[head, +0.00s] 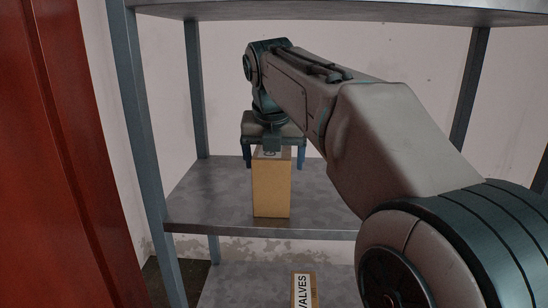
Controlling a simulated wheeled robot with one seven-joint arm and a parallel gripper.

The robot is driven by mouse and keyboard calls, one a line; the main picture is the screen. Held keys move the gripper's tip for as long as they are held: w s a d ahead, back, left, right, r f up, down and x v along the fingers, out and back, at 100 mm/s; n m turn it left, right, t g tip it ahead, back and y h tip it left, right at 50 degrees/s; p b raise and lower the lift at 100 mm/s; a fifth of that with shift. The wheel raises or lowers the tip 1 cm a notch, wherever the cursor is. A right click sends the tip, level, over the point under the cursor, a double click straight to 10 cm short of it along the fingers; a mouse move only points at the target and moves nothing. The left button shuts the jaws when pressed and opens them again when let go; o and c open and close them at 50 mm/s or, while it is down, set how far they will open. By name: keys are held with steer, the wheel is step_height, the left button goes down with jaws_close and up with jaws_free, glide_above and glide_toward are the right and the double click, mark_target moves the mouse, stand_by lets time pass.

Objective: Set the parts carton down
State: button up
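The parts carton, a tall brown cardboard box (271,187), is upright in the head view at the middle shelf (210,197). Its base appears to rest on the shelf close to the front edge. My gripper (274,160) is over the top of the carton, pointing down. Its two fingers are spread wide, one on each side of the carton's top, with a visible gap on the right. The left finger looks very close to the carton; contact there cannot be told. The carton's back is hidden.
Another carton marked VALVES (303,290) stands on the lower shelf (240,285). An upper shelf (340,10) hangs above my arm. Blue-grey posts (142,130) and a red panel (50,150) bound the left. The middle shelf is bare left of the carton.

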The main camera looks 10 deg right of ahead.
mark_target(271, 171)
steer(key=shift+r, duration=0.1)
steer(key=shift+r, duration=0.25)
steer(key=v, duration=0.2)
steer(key=shift+s+a+r, duration=0.1)
steer(key=shift+s+r, duration=0.05)
steer(key=shift+r, duration=0.2)
steer(key=s+a+b, duration=0.1)
steer(key=s, duration=0.3)
steer(key=s+a+b, duration=0.1)
steer(key=s, duration=0.2)
steer(key=s+a+b, duration=0.1)
steer(key=s, duration=0.3)
steer(key=shift+s+a+f, duration=0.1)
steer(key=shift+s+a, duration=0.2)
steer(key=shift+a, duration=0.05)
